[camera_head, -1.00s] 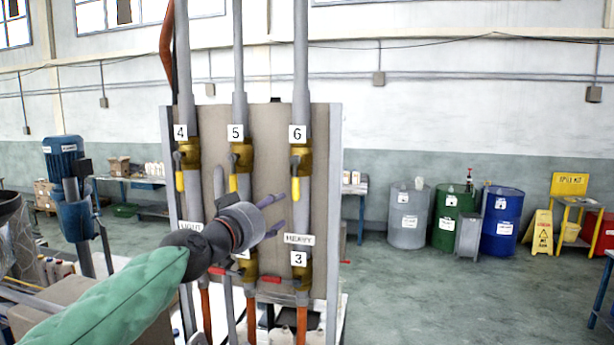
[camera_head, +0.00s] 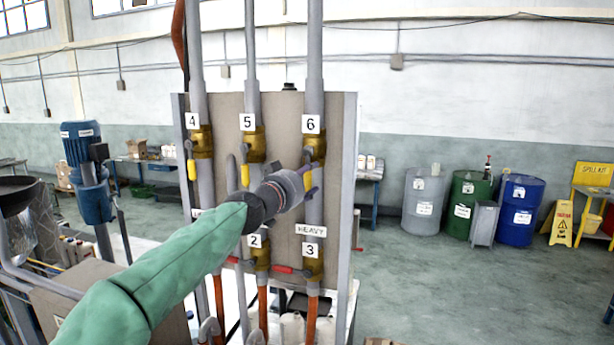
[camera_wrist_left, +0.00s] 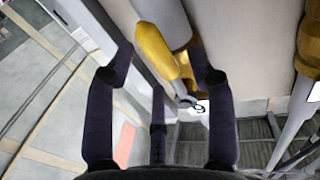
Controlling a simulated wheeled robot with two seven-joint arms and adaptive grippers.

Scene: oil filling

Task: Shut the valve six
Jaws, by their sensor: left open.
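Valve six has a brass body (camera_head: 316,147) under the label 6 (camera_head: 310,124) on the upright panel. Its yellow handle (camera_head: 308,181) hangs down and is partly hidden by my left gripper (camera_head: 310,178). In the left wrist view, a yellow handle (camera_wrist_left: 157,52) lies between the spread dark fingers of the left gripper (camera_wrist_left: 165,72). The fingers are open around it, and I cannot tell whether one touches it. My right gripper does not show.
Valve five (camera_head: 255,143) and valve four (camera_head: 202,142) stand to the left with yellow handles down. Red-handled valves two (camera_head: 261,255) and three (camera_head: 313,264) are below. Vertical pipes line the panel (camera_head: 344,200). Open floor and drums (camera_head: 467,205) lie right.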

